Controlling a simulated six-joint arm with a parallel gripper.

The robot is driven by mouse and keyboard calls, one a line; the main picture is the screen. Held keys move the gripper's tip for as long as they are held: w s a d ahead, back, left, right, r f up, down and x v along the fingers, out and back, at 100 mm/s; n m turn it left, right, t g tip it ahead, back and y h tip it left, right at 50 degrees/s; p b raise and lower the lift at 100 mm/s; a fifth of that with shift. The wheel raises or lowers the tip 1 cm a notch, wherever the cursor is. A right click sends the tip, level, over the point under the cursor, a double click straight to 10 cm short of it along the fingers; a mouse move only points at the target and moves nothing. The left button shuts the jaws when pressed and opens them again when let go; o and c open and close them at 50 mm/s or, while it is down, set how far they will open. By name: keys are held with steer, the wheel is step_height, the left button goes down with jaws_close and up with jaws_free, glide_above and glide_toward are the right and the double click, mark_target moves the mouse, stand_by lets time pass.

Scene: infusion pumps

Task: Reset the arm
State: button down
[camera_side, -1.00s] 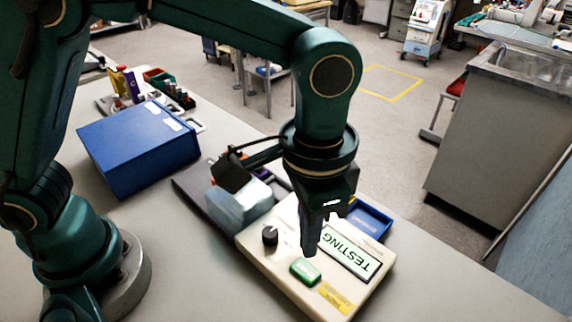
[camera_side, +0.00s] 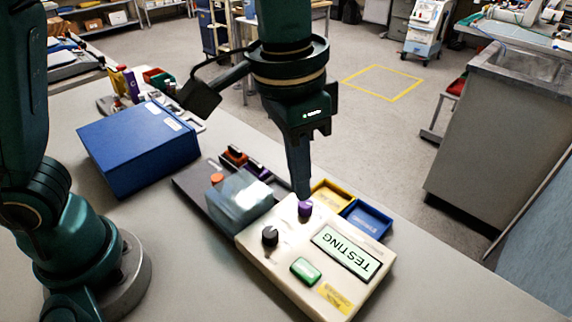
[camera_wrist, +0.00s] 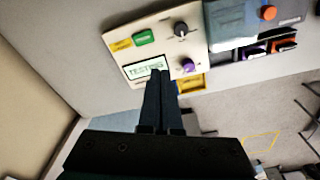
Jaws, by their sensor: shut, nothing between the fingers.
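My gripper (camera_side: 302,190) is shut and empty, pointing down above the far edge of the cream pump tester (camera_side: 290,287). In the side view its tip overlaps a purple cap or knob (camera_side: 305,209); I cannot tell whether they touch. In the wrist view the shut fingers (camera_wrist: 161,85) reach toward the tester's screen, and the purple piece (camera_wrist: 189,66) shows just beside them. The tester's screen (camera_side: 346,252) reads TESTING. It also has a black knob (camera_side: 270,235) and a green button (camera_side: 305,271).
A yellow bin (camera_side: 331,196) and a blue bin (camera_side: 367,219) stand behind the tester. A large blue box (camera_side: 138,150) is further left. The front bench is clear.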

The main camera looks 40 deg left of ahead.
steer(key=s+a+r+n+t, duration=0.3)
steer(key=a+r, duration=0.1)
steer(key=a, duration=0.5)
steer(key=s+a+f+n+t, duration=0.1)
steer(key=s+a+f, duration=0.3)
steer(key=s+a, duration=0.1)
steer(key=shift+s+a+f+n+t+y, duration=0.15)
steer(key=shift+a+f+n+t+y, duration=0.05)
steer(key=shift+a+n+t+y, duration=0.1)
stand_by(0.8)
stand_by(0.8)
